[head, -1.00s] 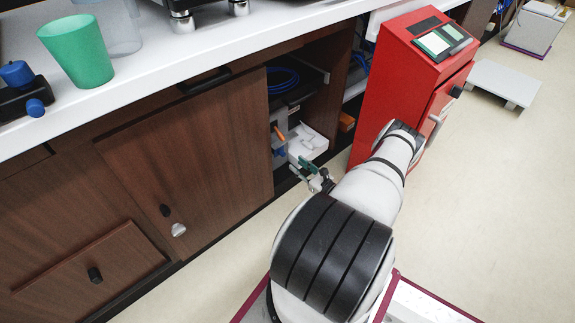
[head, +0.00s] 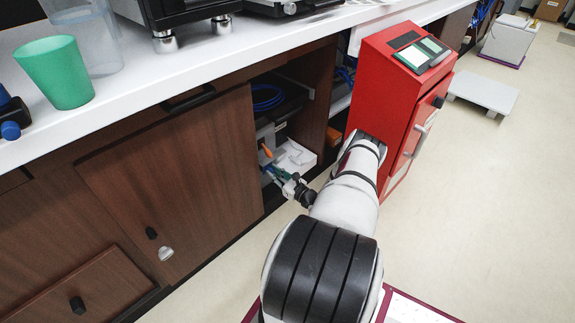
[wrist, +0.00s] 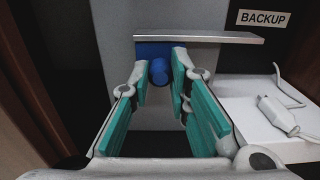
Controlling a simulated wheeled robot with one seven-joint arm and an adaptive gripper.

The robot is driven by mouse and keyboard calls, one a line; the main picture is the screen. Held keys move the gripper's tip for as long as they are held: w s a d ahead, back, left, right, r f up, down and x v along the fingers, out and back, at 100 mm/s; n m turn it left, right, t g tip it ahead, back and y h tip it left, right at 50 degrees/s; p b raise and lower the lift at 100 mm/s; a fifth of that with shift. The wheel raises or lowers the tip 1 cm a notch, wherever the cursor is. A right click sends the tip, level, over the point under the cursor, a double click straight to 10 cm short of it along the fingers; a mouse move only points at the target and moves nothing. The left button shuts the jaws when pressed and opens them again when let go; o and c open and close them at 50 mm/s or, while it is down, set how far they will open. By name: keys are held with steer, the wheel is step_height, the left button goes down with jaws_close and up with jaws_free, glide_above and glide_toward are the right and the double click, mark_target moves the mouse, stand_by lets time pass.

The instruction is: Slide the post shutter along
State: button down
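A blue knob (wrist: 160,71) on a blue block sits on a grey upright panel, under a metal strip (wrist: 200,38), in the wrist view. I take this knob and panel to be the shutter, but cannot tell for sure. My gripper (wrist: 161,82) is open, its green-padded fingers to the left and right of the knob. A gap shows on both sides of the knob. I cannot tell whether it is between the fingertips or just beyond them. In the head view my gripper (head: 276,174) reaches into the open cupboard bay; the knob is hardly visible there.
A white tray (wrist: 258,108) with a white plug and cable lies right of my gripper, below a BACKUP label (wrist: 262,18). A wooden cabinet door (head: 170,185) stands left of the bay. A red kiosk (head: 385,95) stands close to my arm on the right.

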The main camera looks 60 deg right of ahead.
steer(key=shift+d, duration=0.1)
steer(key=s+d, duration=0.1)
steer(key=d, duration=0.6)
steer(key=shift+s, duration=0.35)
steer(key=c, duration=1.4)
jaws_free()
steer(key=v, duration=1.2)
